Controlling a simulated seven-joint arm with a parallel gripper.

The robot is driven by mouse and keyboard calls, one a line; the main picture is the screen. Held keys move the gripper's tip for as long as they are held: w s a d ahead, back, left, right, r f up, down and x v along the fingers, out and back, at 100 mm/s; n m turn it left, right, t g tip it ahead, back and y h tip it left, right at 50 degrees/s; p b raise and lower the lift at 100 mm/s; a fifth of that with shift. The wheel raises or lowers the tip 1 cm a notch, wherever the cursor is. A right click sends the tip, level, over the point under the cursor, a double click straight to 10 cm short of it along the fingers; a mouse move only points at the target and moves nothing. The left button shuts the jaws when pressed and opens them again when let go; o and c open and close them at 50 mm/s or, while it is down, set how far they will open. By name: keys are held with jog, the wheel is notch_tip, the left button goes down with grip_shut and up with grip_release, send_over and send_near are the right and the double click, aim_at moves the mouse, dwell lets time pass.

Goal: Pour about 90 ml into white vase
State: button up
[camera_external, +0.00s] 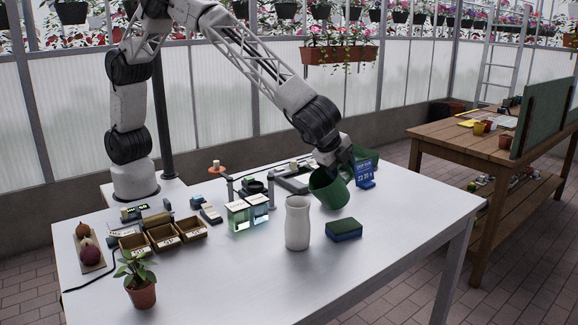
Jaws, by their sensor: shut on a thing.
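The white vase (298,224) stands upright near the middle front of the white table. My gripper (338,165) is at the right back of the vase, shut on a green container (327,189). The container is tilted, with its open end toward the vase and the camera. It looks raised above the table, behind and right of the vase. Its contents cannot be made out, and no stream of liquid is visible. More green shows behind the gripper (367,158), partly hidden; I cannot tell whether it is part of the same container. The fingertips are mostly hidden.
A green and blue sponge (343,230) lies right of the vase. A blue display (365,175) stands behind it. Two clear liquid-filled blocks (249,212) and brown boxes (163,238) are on the left, with a potted plant (139,281) in front. The table's right front is clear.

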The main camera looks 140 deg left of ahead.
jog(key=shift+d+r+y, duration=0.4)
jog(key=shift+d, duration=0.15)
jog(key=shift+d+r+y, duration=0.35)
jog(key=shift+r+y, duration=0.15)
jog(key=shift+d+r+y+p, duration=0.3)
jog(key=shift+d+r+y, duration=0.1)
jog(key=shift+y, duration=0.2)
jog(key=shift+s+d+r+y, duration=0.1)
jog(key=shift+d+r+y, duration=0.2)
jog(key=shift+r+y, duration=0.2)
jog(key=shift+d+r+y+p, duration=0.6)
jog(key=shift+d+y+p, duration=0.25)
jog(key=shift+p, duration=0.65)
dwell(0.8)
